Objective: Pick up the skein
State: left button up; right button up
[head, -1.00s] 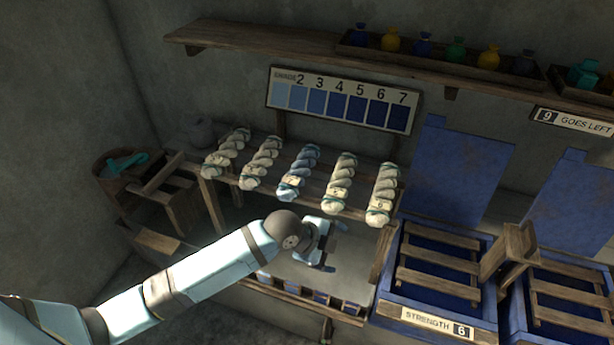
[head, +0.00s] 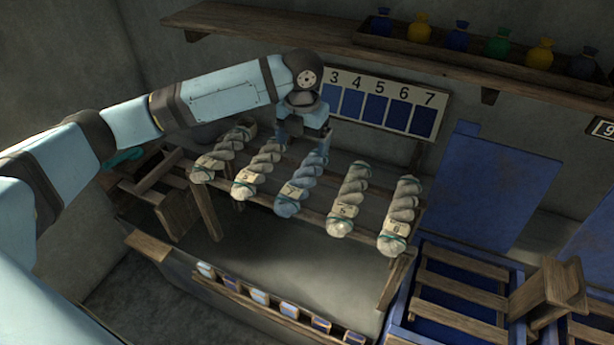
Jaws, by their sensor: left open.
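Several twisted skeins lie side by side on a slatted wooden rack. The middle one is a blue skein (head: 293,194) with a tag that looks like 7. Pale skeins lie to its left (head: 260,170) and at the far left (head: 222,152). Two more pale skeins lie to its right (head: 349,200) and at the far right (head: 400,216). My left gripper (head: 303,140) is open and points down over the back end of the blue skein. Its fingertips are small and partly hidden, so contact cannot be told. My right gripper is not in view.
A numbered shade board (head: 385,104) stands behind the rack, partly covered by my left arm. A wall shelf (head: 250,20) with several coloured bags runs above. Blue vats (head: 455,290) stand at the right. A row of small swatches (head: 260,297) lies below the rack.

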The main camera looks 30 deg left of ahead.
pick_arm(q)
send_over(303, 176)
jog(key=f, duration=0.5)
jog(key=shift+w+a+f, duration=0.1)
jog(key=shift+w, duration=0.15)
jog(key=shift+f, duration=0.75)
jog(key=f+p, duration=0.1)
jog(key=f, duration=0.4)
jog(key=shift+s, duration=0.2)
jog(key=c, duration=1)
jog(key=shift+c, duration=0.4)
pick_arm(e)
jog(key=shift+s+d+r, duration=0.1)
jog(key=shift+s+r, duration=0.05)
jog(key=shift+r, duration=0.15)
pick_arm(q)
jog(key=shift+r, duration=0.15)
